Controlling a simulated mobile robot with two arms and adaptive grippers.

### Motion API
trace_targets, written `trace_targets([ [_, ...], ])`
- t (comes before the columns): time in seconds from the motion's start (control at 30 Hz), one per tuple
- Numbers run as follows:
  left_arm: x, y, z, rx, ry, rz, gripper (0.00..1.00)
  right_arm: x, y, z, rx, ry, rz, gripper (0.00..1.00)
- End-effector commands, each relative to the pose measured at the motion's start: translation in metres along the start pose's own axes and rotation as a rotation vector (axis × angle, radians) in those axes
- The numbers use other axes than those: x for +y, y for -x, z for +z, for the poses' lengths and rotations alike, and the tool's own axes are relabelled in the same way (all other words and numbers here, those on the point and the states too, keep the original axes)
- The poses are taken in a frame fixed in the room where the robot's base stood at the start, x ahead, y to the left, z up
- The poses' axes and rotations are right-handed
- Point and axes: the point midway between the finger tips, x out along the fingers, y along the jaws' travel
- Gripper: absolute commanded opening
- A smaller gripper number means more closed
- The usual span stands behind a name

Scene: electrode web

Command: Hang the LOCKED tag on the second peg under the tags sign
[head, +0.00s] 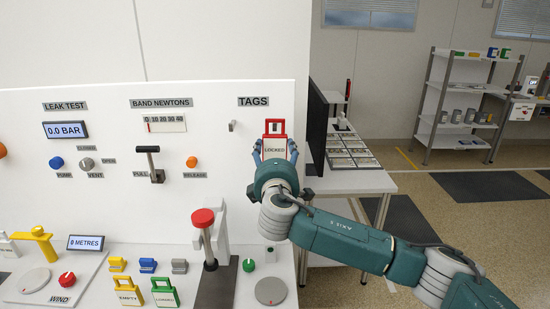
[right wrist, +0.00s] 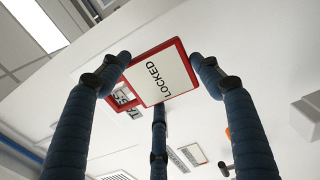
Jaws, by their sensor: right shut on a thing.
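The red LOCKED tag (head: 275,127), with a white face and a slot in its upper part, is upright in front of the panel, under the right end of the TAGS sign (head: 253,101). My right gripper (head: 275,149) is shut on the tag from below, fingers at its two sides. In the right wrist view the tag (right wrist: 160,78) sits between the fingers (right wrist: 160,66), part of the sign showing beyond its slot. One peg (head: 232,126) shows bare, left of the tag. A small dark shape shows in the slot; I cannot tell if it is the second peg. My left gripper is not in view.
Below on the bench stand a yellow EMPTY tag (head: 128,298) and a green tag (head: 165,299). A red-topped lever (head: 203,218) rises left of my right arm. A dark screen (head: 317,128) stands close to the right of the panel.

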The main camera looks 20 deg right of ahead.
Motion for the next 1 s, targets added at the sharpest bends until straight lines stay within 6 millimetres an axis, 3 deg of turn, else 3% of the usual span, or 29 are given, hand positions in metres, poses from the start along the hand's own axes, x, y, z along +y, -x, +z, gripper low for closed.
trace_targets([
  [0.6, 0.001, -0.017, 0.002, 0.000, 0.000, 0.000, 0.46, -0.009, -0.035, -0.001, 0.001, -0.001, 0.001, 0.35],
  [1.0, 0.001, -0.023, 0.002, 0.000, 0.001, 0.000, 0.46, -0.015, -0.041, -0.001, 0.001, -0.001, 0.001, 0.35],
])
